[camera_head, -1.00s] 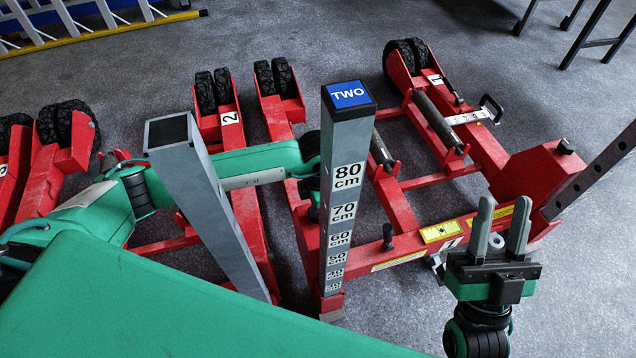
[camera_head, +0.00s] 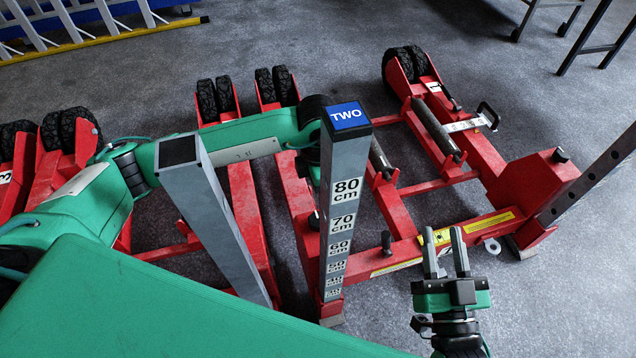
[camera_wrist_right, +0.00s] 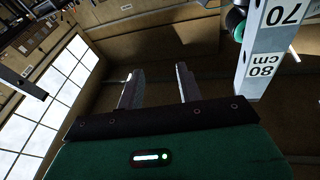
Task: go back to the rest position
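My right gripper (camera_head: 443,241) is at the lower right of the head view, its two grey fingers pointing up with a gap between them. Nothing is between the fingers. In the right wrist view the same gripper (camera_wrist_right: 157,84) also shows two fingers apart and empty. It appears in front of the red jack (camera_head: 480,160), with no clear contact. My left arm (camera_head: 240,138) reaches in from the left and passes behind a grey post. Its end is hidden there, and I cannot see the left gripper's fingers.
The grey post marked TWO (camera_head: 344,205) stands left of my right gripper. Another grey post (camera_head: 205,210) stands further left. A perforated dark upright (camera_head: 592,180) is at the right. Red wheeled frames (camera_head: 250,190) fill the middle. Grey floor is open at the lower right (camera_head: 570,300).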

